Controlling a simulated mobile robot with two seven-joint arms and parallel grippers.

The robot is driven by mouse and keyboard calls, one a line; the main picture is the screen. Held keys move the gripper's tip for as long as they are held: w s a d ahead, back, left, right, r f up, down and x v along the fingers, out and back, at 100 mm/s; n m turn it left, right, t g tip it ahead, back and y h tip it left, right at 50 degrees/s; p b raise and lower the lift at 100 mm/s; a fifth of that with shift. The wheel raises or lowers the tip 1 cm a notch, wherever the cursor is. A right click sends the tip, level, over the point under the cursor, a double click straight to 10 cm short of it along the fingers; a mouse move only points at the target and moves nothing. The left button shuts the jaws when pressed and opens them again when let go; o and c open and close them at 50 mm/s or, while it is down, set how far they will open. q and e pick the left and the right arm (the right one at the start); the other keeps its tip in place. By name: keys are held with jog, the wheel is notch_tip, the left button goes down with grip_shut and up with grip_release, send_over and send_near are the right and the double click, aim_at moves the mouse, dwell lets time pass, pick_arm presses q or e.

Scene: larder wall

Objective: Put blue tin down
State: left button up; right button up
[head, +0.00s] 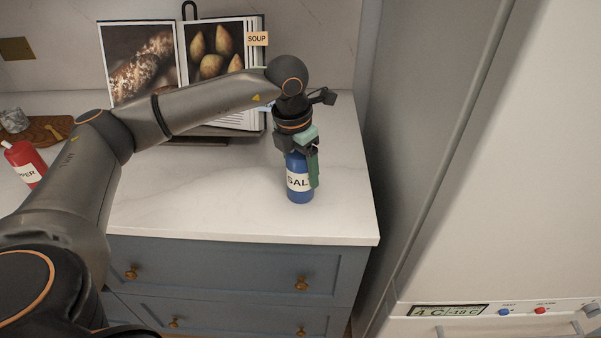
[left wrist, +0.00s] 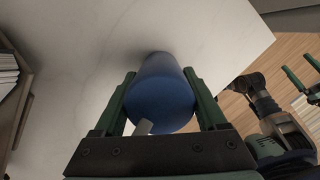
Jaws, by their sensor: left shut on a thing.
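The blue tin (head: 299,190), with a white label reading "SAL", is upright at the right part of the white counter in the head view. My left gripper (head: 309,168) is above it and shut on its upper part. In the left wrist view the blue tin (left wrist: 162,95) sits between both green fingers of my left gripper (left wrist: 162,108). The tin's bottom is at or just above the counter; I cannot tell if it touches. My right gripper (left wrist: 300,78) shows partly at the right edge of the left wrist view, its two fingers apart.
A red tin (head: 25,163) stands at the counter's left, by a wooden board (head: 45,130) with a stone mortar (head: 14,120). An open cookbook on a stand (head: 215,50) is behind my arm. The counter (head: 220,205) is clear left of the blue tin. A fridge (head: 520,180) stands right.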

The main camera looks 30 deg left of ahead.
pick_arm(q)
jog(key=c, duration=0.9)
grip_shut()
jog(key=shift+r, duration=0.15)
